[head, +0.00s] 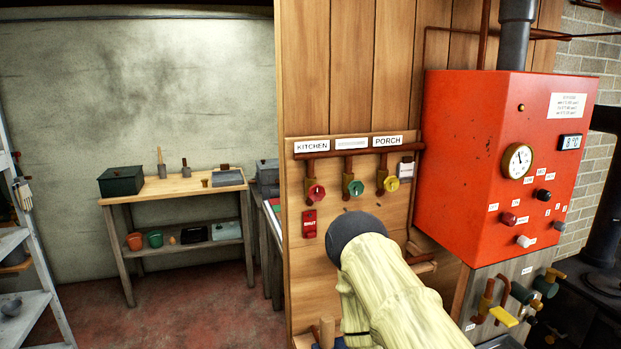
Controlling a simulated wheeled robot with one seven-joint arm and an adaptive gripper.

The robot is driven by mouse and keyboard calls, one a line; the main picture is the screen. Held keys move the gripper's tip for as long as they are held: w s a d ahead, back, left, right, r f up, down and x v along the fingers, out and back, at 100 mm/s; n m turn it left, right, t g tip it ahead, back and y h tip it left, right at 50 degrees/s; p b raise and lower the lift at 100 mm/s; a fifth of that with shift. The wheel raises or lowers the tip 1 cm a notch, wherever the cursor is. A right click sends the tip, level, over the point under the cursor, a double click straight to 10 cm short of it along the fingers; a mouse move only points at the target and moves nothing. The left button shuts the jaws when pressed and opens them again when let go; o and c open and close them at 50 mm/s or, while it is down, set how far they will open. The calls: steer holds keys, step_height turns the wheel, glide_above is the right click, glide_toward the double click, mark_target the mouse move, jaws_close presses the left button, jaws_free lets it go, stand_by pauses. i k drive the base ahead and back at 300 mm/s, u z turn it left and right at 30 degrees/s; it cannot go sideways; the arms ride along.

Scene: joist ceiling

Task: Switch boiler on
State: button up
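The boiler (470,160) is an orange-red box on the right, with a grey flue pipe on top. Its front carries a round gauge (517,161), a small digital display (570,142), a red knob (508,219), a black knob (543,195), a white knob (525,241) and several small controls. Their labels are too small to read. My arm, in a pale yellow sleeve with a dark rounded end, rises from the bottom centre in front of the wooden panel, left of the boiler. I cannot make out my gripper's fingers.
The wooden panel (352,70) holds a red valve (316,192), a green valve (355,188) and a yellow valve (391,184) under KITCHEN and PORCH labels. Pipes and a yellow lever (503,316) sit below the boiler. A workbench (180,187) and metal shelves (25,270) stand left.

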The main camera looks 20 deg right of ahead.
mark_target(510, 219)
steer(key=z, duration=0.7)
steer(key=k, duration=0.25)
steer(key=z, duration=1.25)
steer(key=k, duration=0.55)
steer(key=z, duration=0.7)
steer(key=i, duration=1.35)
steer(key=u, duration=0.85)
